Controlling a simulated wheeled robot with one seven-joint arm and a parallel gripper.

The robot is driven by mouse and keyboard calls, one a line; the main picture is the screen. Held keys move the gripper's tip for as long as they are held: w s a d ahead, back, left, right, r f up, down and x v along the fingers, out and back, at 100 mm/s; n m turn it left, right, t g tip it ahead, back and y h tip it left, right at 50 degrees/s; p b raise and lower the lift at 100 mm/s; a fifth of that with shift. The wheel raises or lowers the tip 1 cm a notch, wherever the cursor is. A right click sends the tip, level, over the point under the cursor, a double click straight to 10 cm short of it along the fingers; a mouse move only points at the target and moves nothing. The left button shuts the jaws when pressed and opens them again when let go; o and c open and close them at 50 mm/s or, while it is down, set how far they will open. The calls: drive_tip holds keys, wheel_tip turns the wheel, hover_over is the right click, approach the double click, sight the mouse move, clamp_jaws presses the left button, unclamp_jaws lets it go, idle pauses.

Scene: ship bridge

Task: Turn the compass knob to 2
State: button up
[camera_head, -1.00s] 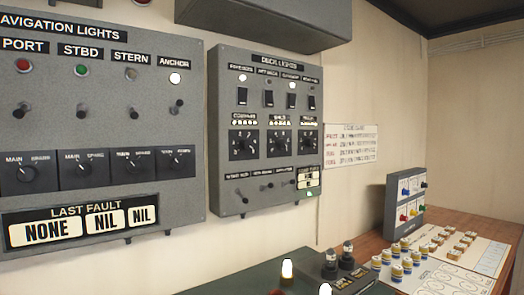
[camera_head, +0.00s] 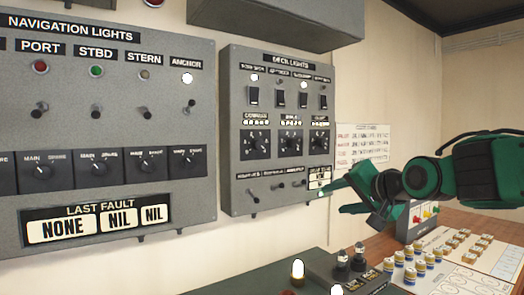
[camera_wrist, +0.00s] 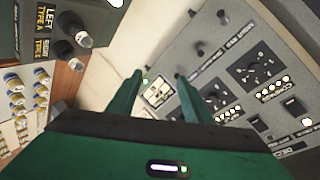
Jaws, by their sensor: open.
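The compass knob (camera_head: 255,145) is the leftmost of three black rotary knobs on the grey deck lights panel (camera_head: 231,190). Its label sits just above it, but the setting is too small to read. In the wrist view the compass knob (camera_wrist: 257,72) shows at the right, beyond the fingers. My green gripper (camera_head: 335,195) is open and empty in front of the panel's lower right corner, to the right of and below the knob. In the wrist view the two fingers of my gripper (camera_wrist: 155,85) are spread and point at the panel's lower part.
The navigation lights panel (camera_head: 110,195) hangs to the left. A grey box (camera_head: 275,18) juts out above. Below, a console (camera_head: 245,275) carries lit lamps and dark knobs. A wooden desk (camera_head: 480,225) with several small pieces lies at the right. The space before the compass knob is clear.

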sight(260, 146)
drive_tip(key=a+r+t+y, duration=0.2)
drive_tip(key=a+r+y, duration=0.3)
drive_tip(key=a+r, duration=0.75)
drive_tip(key=x, duration=1.1)
drive_tip(key=shift+w+a, duration=0.2)
drive_tip(key=shift+a, duration=0.05)
drive_tip(key=c, duration=1.1)
drive_tip(key=shift+o, duration=0.2)
drive_tip(key=shift+a, duration=0.25)
drive_tip(key=shift+d+f, duration=0.1)
drive_tip(key=shift+d, duration=0.1)
